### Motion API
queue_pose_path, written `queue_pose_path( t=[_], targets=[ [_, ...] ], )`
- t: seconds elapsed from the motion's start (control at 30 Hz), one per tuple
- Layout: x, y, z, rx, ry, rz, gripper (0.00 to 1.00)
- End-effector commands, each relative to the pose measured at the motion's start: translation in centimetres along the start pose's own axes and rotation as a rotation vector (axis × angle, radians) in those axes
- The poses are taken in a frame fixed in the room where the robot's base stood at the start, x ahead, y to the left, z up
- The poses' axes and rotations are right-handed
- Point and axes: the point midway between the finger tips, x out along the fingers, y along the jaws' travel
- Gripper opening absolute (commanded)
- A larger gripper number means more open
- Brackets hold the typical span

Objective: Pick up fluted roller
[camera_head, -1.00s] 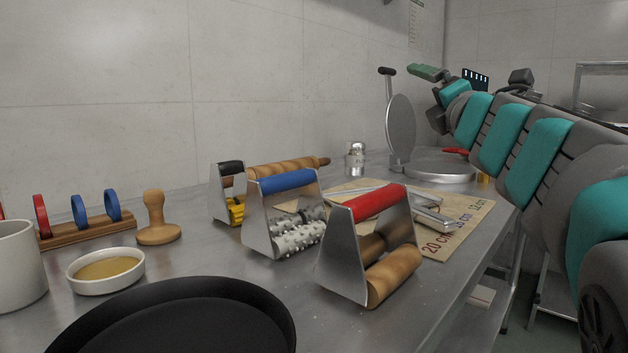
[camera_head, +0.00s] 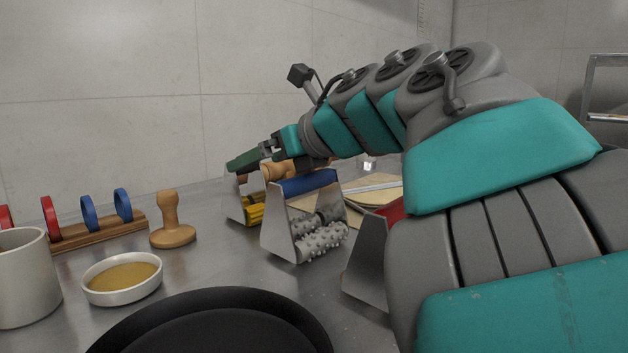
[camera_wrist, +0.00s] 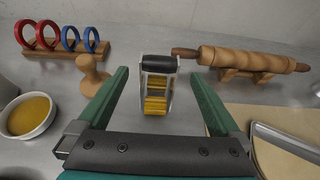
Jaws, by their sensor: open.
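The fluted roller (camera_wrist: 157,102) has a black handle, metal side plates and yellow grooved rollers. In the wrist view it stands upright on the counter, between the lines of my two green fingers. In the head view its yellow rollers (camera_head: 254,213) and side plate show behind the blue-handled roller, while its handle is mostly hidden by my gripper. My gripper (camera_wrist: 160,74) is open and empty, with one finger on each side of the roller in the picture. In the head view my gripper (camera_head: 250,160) is just above the roller. I see no contact.
A blue-handled spiked roller (camera_head: 305,187) and a red-handled roller (camera_head: 367,257), partly hidden by my arm, stand nearer. A wooden rolling pin (camera_wrist: 250,62) lies on a stand to the right. A wooden tamper (camera_wrist: 92,78), sauce bowl (camera_wrist: 30,117) and ring rack (camera_wrist: 65,49) are left.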

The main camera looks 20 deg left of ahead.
Motion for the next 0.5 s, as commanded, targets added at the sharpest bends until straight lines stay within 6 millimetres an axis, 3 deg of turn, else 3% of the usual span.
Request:
queue_pose_path(
  t=[0.2,0.5],
  targets=[
    [3.0,0.1,0.1,0.000,0.000,0.004,1.00],
    [3.6,0.1,0.1,0.000,-0.002,0.001,1.00]
  ],
)
